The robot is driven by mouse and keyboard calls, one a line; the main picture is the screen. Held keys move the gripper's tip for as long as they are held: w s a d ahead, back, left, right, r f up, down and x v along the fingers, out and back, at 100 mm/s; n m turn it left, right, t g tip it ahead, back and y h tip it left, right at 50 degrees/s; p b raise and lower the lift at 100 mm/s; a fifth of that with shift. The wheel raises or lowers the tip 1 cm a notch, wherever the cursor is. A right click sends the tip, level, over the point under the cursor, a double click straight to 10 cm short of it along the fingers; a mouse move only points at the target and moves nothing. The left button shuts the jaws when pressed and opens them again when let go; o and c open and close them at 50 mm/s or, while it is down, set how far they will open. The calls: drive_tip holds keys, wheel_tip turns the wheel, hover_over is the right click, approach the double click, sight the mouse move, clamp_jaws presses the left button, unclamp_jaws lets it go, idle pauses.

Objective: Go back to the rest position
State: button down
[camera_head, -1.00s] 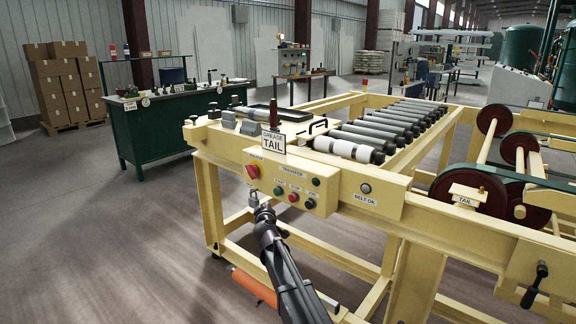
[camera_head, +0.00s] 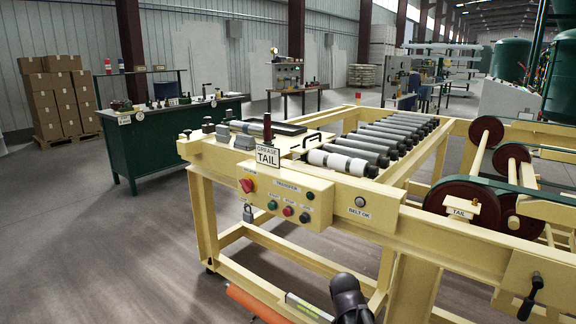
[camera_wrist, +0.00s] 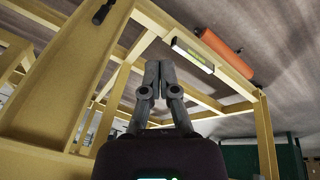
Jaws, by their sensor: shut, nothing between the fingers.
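My gripper (camera_wrist: 158,72) shows in the wrist view with its two grey fingers together and nothing between them. Around it in that view are the yellow beams of the machine frame, apart from the fingertips as far as I can tell. In the head view only a dark part of my arm shows at the bottom, low in front of the frame; the fingers are hidden there. The yellow conveyor frame (camera_head: 400,222) carries a control panel (camera_head: 285,197) with a red knob and several buttons. A padlock (camera_head: 248,213) hangs below the panel.
An orange roller (camera_head: 255,304) and a spirit level (camera_head: 308,307) lie low by the frame; both show in the wrist view, the roller (camera_wrist: 226,53) and the level (camera_wrist: 192,55). A green workbench (camera_head: 170,140) and stacked cartons (camera_head: 58,95) stand behind. The floor at left is clear.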

drive_tip(key=s+g+y, duration=0.2)
drive_tip(key=s, duration=0.6)
wheel_tip(320, 180, up, 28)
drive_tip(key=p, duration=2.9)
drive_tip(key=shift+s+a+g, duration=0.15)
drive_tip(key=shift+g, duration=0.15)
